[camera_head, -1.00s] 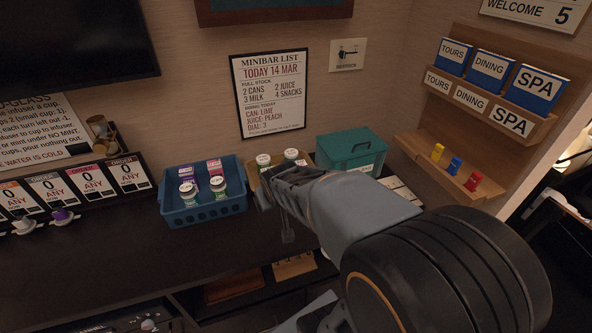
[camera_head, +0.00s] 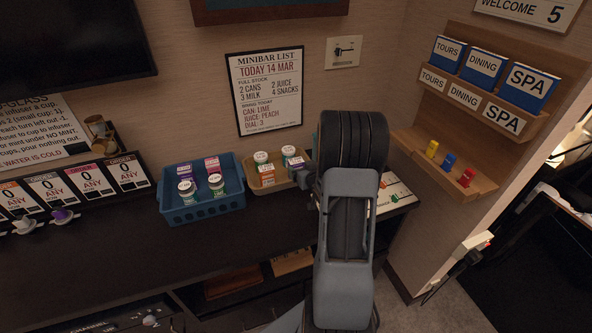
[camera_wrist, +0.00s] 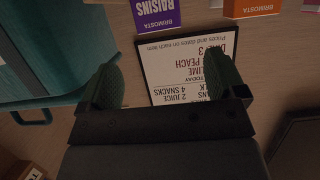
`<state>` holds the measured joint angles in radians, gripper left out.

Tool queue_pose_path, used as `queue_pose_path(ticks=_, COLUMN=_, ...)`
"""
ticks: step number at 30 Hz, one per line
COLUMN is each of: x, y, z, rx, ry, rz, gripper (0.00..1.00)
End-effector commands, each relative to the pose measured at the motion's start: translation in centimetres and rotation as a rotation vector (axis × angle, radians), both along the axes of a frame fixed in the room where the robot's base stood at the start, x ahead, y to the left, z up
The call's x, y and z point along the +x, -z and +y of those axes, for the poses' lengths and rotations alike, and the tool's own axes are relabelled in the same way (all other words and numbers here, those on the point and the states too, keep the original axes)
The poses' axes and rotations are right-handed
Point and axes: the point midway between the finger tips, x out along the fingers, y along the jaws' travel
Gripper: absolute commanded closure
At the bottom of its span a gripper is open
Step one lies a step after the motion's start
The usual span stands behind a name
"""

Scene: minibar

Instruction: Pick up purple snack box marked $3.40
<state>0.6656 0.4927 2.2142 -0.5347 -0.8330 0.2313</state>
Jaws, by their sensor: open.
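A purple box (camera_wrist: 157,13) with the word RAISINS shows upside down at the top edge of the wrist view, partly cut off. No price is readable on it. In the head view a purple box (camera_head: 297,171) sits in the tan tray (camera_head: 262,189), partly hidden; another purple box (camera_head: 185,170) stands in the blue basket (camera_head: 205,213). My gripper (camera_wrist: 163,82) is open and empty in the wrist view, its two green fingers spread apart below the purple box. In the head view my arm hides most of the gripper.
An orange box (camera_wrist: 250,8) is beside the purple one; it also shows in the tray (camera_head: 266,176) among white-lidded containers. The wall list (camera_head: 265,92) is behind. The counter before the basket is clear.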

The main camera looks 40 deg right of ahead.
Motion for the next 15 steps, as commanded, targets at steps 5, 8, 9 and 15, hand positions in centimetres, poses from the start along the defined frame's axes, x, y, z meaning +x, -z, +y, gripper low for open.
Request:
queue_pose_path(ticks=5, x=2.6, y=1.0, z=-0.6, rx=0.001, ry=-0.001, rz=0.001, gripper=0.11)
queue_pose_path(ticks=8, x=3.4, y=1.3, z=-0.8, rx=0.001, ry=0.0, rz=0.002, gripper=0.11)
queue_pose_path(ticks=9, x=3.7, y=1.4, z=-0.9, rx=0.0, ry=0.0, rz=0.001, gripper=0.11)
queue_pose_path(ticks=15, x=4.7, y=1.7, z=-1.1, rx=0.0, ry=0.0, rz=0.001, gripper=0.11)
